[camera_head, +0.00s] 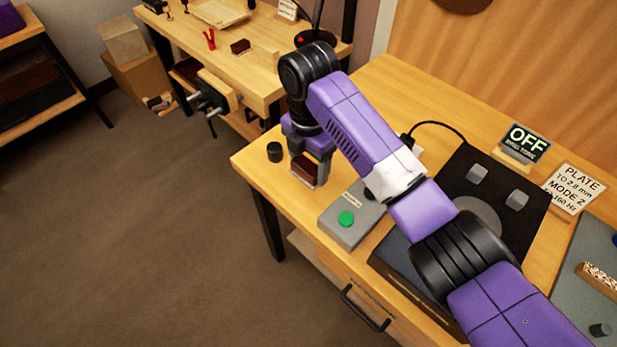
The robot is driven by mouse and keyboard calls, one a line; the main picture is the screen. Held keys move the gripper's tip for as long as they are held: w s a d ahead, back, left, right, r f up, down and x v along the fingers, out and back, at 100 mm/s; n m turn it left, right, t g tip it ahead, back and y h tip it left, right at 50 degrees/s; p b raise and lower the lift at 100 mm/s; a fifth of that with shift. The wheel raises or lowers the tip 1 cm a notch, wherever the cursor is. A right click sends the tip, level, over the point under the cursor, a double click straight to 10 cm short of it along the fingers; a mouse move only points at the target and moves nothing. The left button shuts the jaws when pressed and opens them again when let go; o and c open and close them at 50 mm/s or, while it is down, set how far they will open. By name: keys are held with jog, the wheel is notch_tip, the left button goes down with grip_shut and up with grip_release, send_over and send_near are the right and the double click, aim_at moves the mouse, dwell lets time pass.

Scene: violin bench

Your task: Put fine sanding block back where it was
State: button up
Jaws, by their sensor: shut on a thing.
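My gripper (306,169) is shut on a dark reddish-brown block with a paler lower edge, which appears to be the fine sanding block (304,171). The jaws partly cover it. It is over the left end of the near bench (262,158); I cannot tell whether it touches the wood. A similar dark brown block (240,46) lies on the far bench (262,78).
A black cylinder (275,152) stands just left of my gripper. A grey box with a green button (346,218) is below right. A black plate unit (495,180) and an OFF sign (525,142) are farther right. A vise (213,95) is on the far bench's front.

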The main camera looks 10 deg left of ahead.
aim_at(309, 164)
jog(key=shift+f, duration=2.8)
jog(key=shift+f, duration=0.2)
jog(key=o, duration=1.5)
jog(key=shift+c, duration=0.2)
jog(key=shift+r, duration=0.1)
notch_tip(309, 164, up, 12)
jog(key=shift+r+b, duration=0.1)
jog(key=shift+b, duration=0.25)
